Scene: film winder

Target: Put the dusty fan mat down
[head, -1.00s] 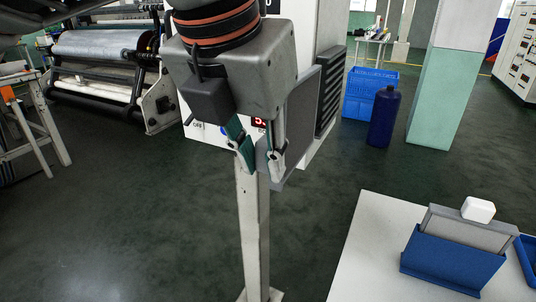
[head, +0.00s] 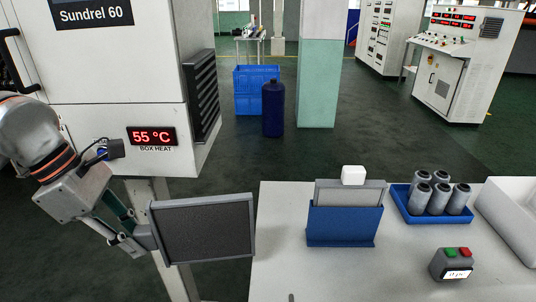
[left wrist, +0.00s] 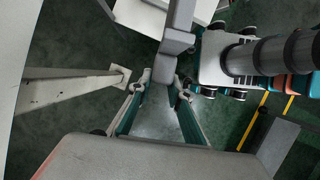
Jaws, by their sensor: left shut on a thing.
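The dusty fan mat (head: 203,230) is a dark grey mesh panel in a lighter grey frame. My left gripper (head: 140,238) is shut on its left side and holds it upright in the air. The mat is left of the white table (head: 285,270), its right edge close to the table's left edge in the picture. In the left wrist view my left gripper (left wrist: 163,88) is shut on a grey part of the mat (left wrist: 179,40), which is seen nearly edge-on. My right gripper is not seen in the head view.
On the table stand a blue holder (head: 343,226) with a lighter mat (head: 330,193) and white block, a blue tray (head: 402,205) of grey cylinders, and a button box (head: 452,263). A white bin (head: 515,222) is at right. The table's front left is bare. The cabinet (head: 120,75) reads 55 °C.

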